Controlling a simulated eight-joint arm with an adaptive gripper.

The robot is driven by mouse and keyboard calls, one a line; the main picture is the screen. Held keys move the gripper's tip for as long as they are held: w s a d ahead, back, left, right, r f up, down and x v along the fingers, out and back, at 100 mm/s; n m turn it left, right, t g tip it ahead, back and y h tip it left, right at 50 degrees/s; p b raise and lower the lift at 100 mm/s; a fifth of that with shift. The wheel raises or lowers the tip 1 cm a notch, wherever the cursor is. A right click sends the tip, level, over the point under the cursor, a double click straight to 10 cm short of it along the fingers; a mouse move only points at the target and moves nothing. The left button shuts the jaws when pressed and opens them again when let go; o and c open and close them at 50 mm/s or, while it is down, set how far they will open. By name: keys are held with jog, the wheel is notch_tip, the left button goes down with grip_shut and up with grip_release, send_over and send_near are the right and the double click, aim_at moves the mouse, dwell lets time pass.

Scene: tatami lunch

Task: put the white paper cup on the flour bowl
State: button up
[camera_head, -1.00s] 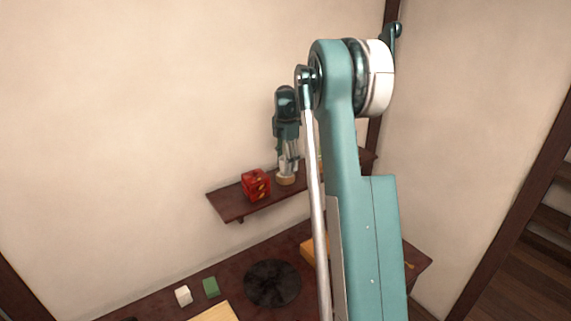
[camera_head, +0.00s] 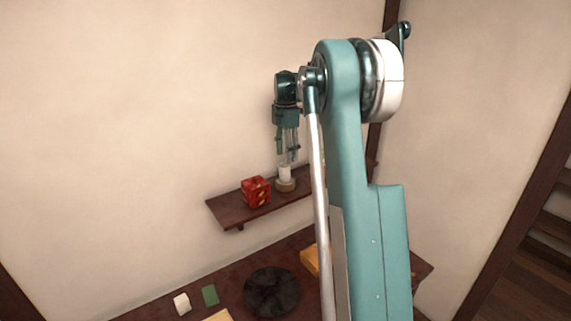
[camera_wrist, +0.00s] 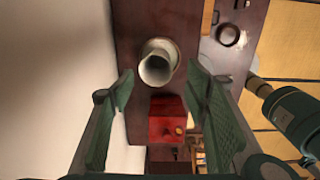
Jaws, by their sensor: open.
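The white paper cup (camera_head: 285,173) stands upright on the flour bowl (camera_head: 285,186), a small tan bowl on the wall shelf. In the wrist view the cup (camera_wrist: 156,69) shows from above with its open mouth, and part of the pale bowl rim (camera_wrist: 168,46) shows behind it. My gripper (camera_head: 289,157) is above the cup with its fingers pointing down. In the wrist view the gripper (camera_wrist: 160,82) is open, its two fingers apart, with nothing held between them. The bowl's contents are hidden by the cup.
A red patterned box (camera_head: 256,191) sits on the dark shelf (camera_head: 226,210), left of the bowl. Below, a dark table bears a round black cushion (camera_head: 272,291), a green block (camera_head: 210,295), a white block (camera_head: 182,304) and an orange box (camera_head: 310,260). The wall is close behind the shelf.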

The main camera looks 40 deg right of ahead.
jog(key=shift+r, duration=2.05)
jog(key=s+a+r+m+t, duration=0.2)
jog(key=s+a+r+m, duration=0.2)
jog(key=s+a, duration=0.7)
jog(key=s+a+r+m+t, duration=0.1)
jog(key=s+a+r+m, duration=0.2)
jog(key=s+a+m, duration=0.75)
jog(key=s+a+f+m+t, duration=0.1)
jog(key=s+a+f+t, duration=0.1)
jog(key=s+a+f, duration=0.4)
jog(key=s+a+f+m+t, duration=0.2)
jog(key=s+a+f, duration=0.5)
jog(key=s+a, duration=0.6)
jog(key=s, duration=0.4)
jog(key=shift+a, duration=0.25)
